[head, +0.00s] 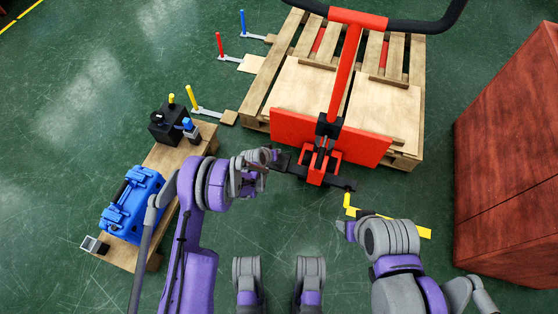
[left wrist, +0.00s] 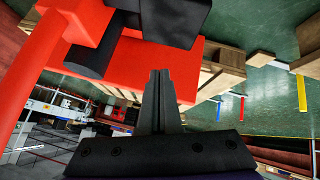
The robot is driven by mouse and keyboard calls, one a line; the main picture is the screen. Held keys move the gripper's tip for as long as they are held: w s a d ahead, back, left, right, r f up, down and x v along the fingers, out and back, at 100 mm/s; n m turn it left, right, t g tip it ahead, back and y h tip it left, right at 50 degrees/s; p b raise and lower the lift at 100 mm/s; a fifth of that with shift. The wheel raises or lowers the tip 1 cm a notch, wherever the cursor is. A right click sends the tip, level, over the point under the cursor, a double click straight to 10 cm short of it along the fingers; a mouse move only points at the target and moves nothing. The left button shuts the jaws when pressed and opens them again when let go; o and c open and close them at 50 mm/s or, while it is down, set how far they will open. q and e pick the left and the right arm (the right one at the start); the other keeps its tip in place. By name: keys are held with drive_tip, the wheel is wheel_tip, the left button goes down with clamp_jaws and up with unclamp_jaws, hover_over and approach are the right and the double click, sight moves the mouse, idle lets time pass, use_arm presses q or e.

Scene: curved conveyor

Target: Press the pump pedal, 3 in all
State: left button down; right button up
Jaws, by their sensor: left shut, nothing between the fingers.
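A red pallet jack (head: 345,75) stands with its forks in a wooden pallet. At its foot is a red block with black parts, and a black pedal-like bar (head: 342,183) sticks out low on the right. My left gripper (head: 290,164) is shut and empty, just left of the red block; I cannot tell whether it touches. In the left wrist view its shut fingers (left wrist: 160,75) show in front of the red plate (left wrist: 185,65), below a black block (left wrist: 175,20). My right gripper (head: 362,214) is low on the right, near yellow floor marking; its fingers are unclear.
A wooden pallet (head: 400,60) lies behind the jack. A low wooden platform (head: 160,160) at left holds a blue toolbox (head: 132,203) and a black device (head: 168,125). A large reddish-brown box (head: 510,170) stands at right. Coloured posts stand at upper left.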

sight(278, 163)
use_arm(q)
drive_tip(key=r+n, duration=0.1)
drive_tip(key=n, duration=0.7)
drive_tip(key=r+n+t+y, duration=0.1)
drive_tip(key=n, duration=0.8)
drive_tip(key=r+n+y+p, duration=0.1)
drive_tip(key=n, duration=0.7)
drive_tip(key=shift+d+r+t, duration=0.25)
drive_tip(key=shift+d+t, duration=0.1)
drive_tip(key=shift+t, duration=0.05)
drive_tip(key=shift+f, duration=0.1)
wheel_tip(278, 163, down, 9)
drive_tip(key=b, duration=0.5)
drive_tip(key=shift+r, duration=0.2)
drive_tip(key=shift+f, duration=0.1)
idle(0.5)
drive_tip(key=shift+f, duration=0.35)
